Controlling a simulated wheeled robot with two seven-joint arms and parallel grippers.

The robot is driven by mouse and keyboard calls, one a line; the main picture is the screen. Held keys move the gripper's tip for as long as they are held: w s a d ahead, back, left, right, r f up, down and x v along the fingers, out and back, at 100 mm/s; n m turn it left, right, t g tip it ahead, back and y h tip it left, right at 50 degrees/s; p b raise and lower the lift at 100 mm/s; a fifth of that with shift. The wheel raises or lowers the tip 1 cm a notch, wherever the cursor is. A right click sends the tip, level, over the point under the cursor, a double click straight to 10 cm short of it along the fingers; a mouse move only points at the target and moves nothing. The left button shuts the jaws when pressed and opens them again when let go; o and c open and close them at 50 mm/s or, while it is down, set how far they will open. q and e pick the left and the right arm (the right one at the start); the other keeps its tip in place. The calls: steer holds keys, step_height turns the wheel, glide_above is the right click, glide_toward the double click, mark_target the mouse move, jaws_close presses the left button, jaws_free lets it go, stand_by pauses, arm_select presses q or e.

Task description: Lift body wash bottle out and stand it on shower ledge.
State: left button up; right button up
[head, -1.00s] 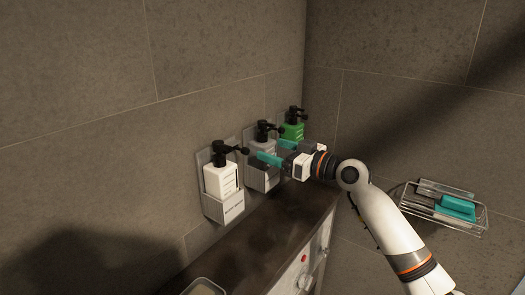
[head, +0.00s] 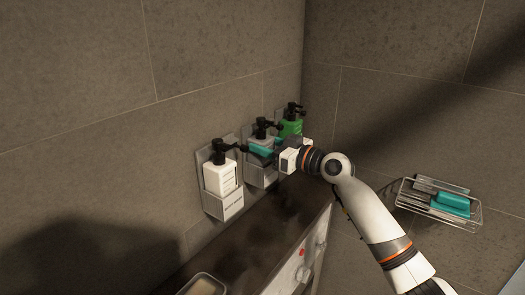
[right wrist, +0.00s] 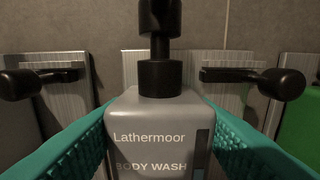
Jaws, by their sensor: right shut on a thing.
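The grey body wash bottle (head: 263,134) with a black pump is the middle one of three wall-mounted bottles in the head view. Its label, "Lathermoor BODY WASH", faces me in the right wrist view (right wrist: 150,115). My right gripper (head: 264,150) is shut on this bottle, with a teal finger on each side of its body. The bottle is upright at its grey holder (head: 249,170); the gripper hides its lower part, so I cannot tell whether it has risen. The dark shower ledge (head: 262,243) runs below the holders, with bare surface. My left gripper is not in view.
A white bottle (head: 219,178) stands in the left holder, close beside. A green bottle (head: 291,128) stands at the right holder. A wire basket (head: 478,215) with a teal item hangs on the right wall. A small dish (head: 222,287) sits at the ledge's near end.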

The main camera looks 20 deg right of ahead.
steer(key=shift+r, duration=0.1)
step_height(320, 180, up, 7)
steer(key=p, duration=0.4)
steer(key=shift+s+d, duration=0.2)
steer(key=b+v, duration=0.9)
steer(key=v, duration=0.8)
steer(key=shift+s, duration=0.2)
steer(key=shift+d+r, duration=0.15)
steer(key=shift+d, duration=0.05)
steer(key=shift+w, duration=0.1)
